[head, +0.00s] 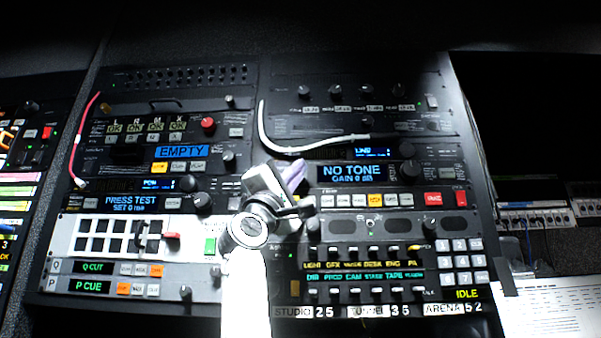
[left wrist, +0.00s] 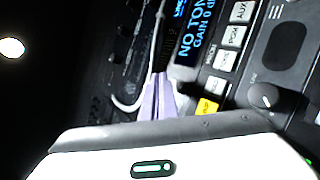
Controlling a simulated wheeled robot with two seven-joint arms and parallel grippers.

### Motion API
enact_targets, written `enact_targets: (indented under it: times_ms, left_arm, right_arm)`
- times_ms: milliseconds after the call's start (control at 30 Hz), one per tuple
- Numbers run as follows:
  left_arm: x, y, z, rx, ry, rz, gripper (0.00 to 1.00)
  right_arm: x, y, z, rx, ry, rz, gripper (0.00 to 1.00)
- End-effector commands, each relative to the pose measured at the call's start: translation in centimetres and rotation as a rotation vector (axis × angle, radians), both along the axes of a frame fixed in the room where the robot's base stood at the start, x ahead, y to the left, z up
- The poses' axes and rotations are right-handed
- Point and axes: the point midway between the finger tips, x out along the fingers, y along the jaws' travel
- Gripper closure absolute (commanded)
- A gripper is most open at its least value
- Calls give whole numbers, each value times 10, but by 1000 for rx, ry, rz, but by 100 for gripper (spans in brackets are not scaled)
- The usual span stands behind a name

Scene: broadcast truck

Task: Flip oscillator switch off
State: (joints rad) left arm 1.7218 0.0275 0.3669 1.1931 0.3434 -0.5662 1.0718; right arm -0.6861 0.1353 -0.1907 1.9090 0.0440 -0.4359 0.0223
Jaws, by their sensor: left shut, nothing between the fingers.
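My left gripper (head: 294,172) is shut and empty, its purple fingers just left of a blue display (head: 352,173) reading NO TONE, GAIN 0 dB. In the left wrist view the fingers (left wrist: 158,98) lie together beside that display (left wrist: 194,38), over the dark rack face. I cannot tell whether they touch the panel. A row of buttons (head: 360,200) runs below the display. No switch is readably labelled as the oscillator's, and the fingers and wrist hide part of the panel left of the display. My right gripper is not in view.
A white cable (head: 300,148) loops across the rack just above the fingers. A red cable (head: 80,150) hangs at the left. Below are a knob (left wrist: 264,96) and an intercom panel with several keys (head: 365,275). A printed sheet (head: 545,312) lies lower right.

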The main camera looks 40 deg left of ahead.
Motion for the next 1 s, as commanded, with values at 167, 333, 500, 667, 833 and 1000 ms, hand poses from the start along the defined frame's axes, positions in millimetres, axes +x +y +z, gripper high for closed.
enact_targets:
  times_ms: [167,333,500,667,833,1000]
  left_arm:
    - [-15,-9,-5,1,-5,-2,100]
    - [-29,-18,-7,1,-4,-2,100]
    - [-40,-24,-7,0,-3,-1,100]
    - [-41,-25,-6,-1,-1,-1,100]
    - [-41,-25,-6,-1,-1,-1,100]
    - [-41,-25,-6,0,-1,0,100]
  right_arm:
    - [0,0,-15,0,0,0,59]
    - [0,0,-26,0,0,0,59]
    - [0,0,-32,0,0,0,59]
    - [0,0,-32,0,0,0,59]
    - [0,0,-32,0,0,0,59]
    - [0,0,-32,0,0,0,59]
